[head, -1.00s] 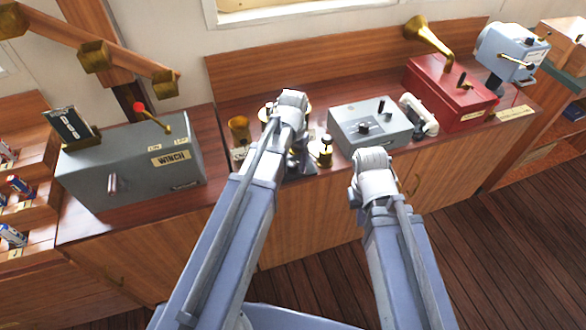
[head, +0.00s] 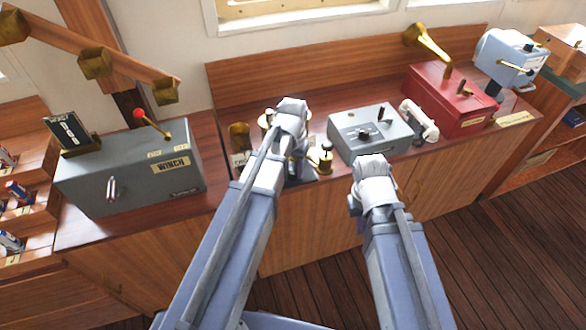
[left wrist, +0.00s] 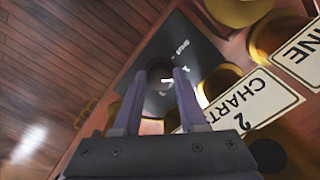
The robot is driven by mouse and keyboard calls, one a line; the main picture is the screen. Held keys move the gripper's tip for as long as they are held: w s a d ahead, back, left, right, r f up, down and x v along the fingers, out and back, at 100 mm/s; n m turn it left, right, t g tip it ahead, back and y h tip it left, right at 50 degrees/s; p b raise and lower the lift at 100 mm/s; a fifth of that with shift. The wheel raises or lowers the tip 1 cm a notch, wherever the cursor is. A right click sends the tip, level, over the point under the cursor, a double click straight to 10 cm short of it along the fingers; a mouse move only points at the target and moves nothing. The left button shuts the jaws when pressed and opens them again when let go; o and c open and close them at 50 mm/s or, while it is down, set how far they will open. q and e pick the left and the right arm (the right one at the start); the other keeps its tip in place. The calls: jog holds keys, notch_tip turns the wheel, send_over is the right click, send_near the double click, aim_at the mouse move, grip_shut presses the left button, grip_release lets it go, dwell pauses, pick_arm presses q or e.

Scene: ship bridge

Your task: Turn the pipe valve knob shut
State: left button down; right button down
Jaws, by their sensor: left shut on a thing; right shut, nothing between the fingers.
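In the left wrist view the two fingers of my left gripper (left wrist: 156,100) are on either side of a dark round knob (left wrist: 160,78), shut on it. The knob stands on a dark plate (left wrist: 185,48) with small white markings that are too blurred to read. In the head view my left gripper (head: 292,150) is over the counter among brass pieces, and its own arm hides the knob and most of the fingers. My right gripper (head: 355,203) is shut and empty, in front of the counter; its fingertips are barely visible.
A grey winch box (head: 130,180) with a red-tipped lever stands left. A grey control box (head: 345,143), a white handset (head: 420,122) and a red box (head: 440,105) with a brass horn stand right. Label cards, one reading "2 CHART" (left wrist: 240,98), lie beside the plate. The floor in front is clear.

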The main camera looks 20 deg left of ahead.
pick_arm(q)
jog(key=shift+n, duration=0.3)
jog(key=n, duration=0.3)
jog(key=shift+n, duration=2.6)
jog(key=shift+c, duration=2.2)
grip_release()
